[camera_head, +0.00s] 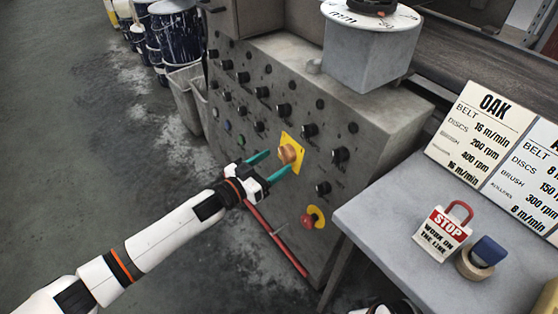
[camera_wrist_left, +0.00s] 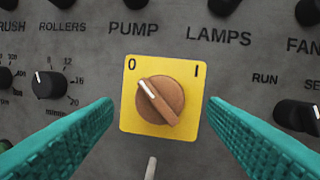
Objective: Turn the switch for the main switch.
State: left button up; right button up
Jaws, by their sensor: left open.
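The main switch is an orange-brown rotary knob (camera_head: 289,153) on a yellow plate on the front of the grey control panel (camera_head: 262,70). In the left wrist view the knob (camera_wrist_left: 160,100) sits mid-picture on the yellow plate (camera_wrist_left: 130,115) marked 0 and I. Its white pointer line tilts up and left, toward the 0. My left gripper (camera_head: 268,165) is open in front of the panel, its teal fingers on either side of the knob. In the wrist view the fingers (camera_wrist_left: 160,140) stand apart from the knob.
A red emergency button (camera_head: 309,220) on a yellow ring is lower on the panel. Several black knobs surround the switch. A grey table (camera_head: 370,220) at right holds a STOP padlock tag (camera_head: 440,238), a tape roll (camera_head: 474,266) and speed signs (camera_head: 490,135). Open floor lies left.

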aim_at(286, 155)
pick_arm(q)
jog(key=shift+x, duration=1.4)
pick_arm(e)
jog(key=shift+v, duration=0.95)
pick_arm(q)
jog(key=shift+c, duration=0.6)
pick_arm(e)
jog(key=shift+w, duration=0.15)
pick_arm(q)
jog(key=c, duration=0.9)
